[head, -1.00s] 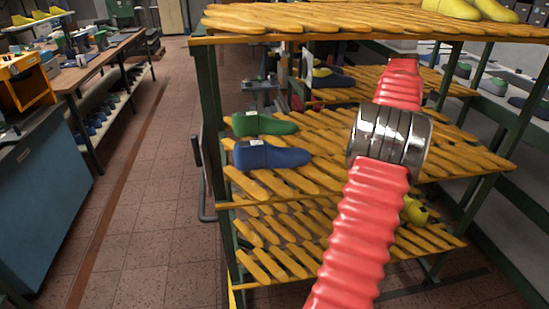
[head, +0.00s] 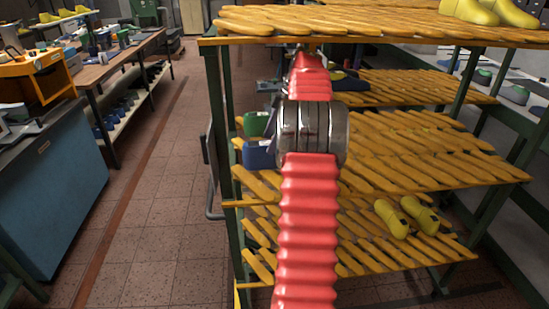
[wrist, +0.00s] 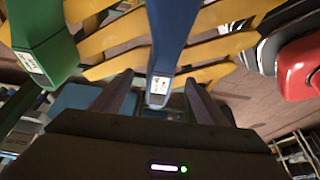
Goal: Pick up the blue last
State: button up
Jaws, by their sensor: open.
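The blue last (head: 258,155) lies on the middle shelf of the yellow-slatted rack, its right part hidden behind my arm in the head view. In the wrist view the blue last (wrist: 168,50) points down toward my gripper, with a small white label near its end. My gripper (wrist: 160,90) is open, with one finger on each side of the blue last's labelled end. I cannot tell whether the fingers touch it. In the head view my gripper is hidden behind my arm.
A green last (head: 256,124) lies beside the blue one; it is at the left in the wrist view (wrist: 40,40). The yellow top shelf (head: 350,20) is above. Yellow lasts (head: 405,216) lie on the lower shelf. A red object (wrist: 298,70) shows at the wrist view's right.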

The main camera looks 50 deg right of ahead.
jog(key=shift+f, duration=0.15)
jog(key=shift+w+a+f, duration=0.1)
jog(key=shift+f, duration=0.55)
jog(key=shift+w+a+f, duration=0.2)
jog(key=shift+w+f, duration=0.05)
jog(key=shift+f, duration=0.1)
jog(key=shift+s, duration=0.1)
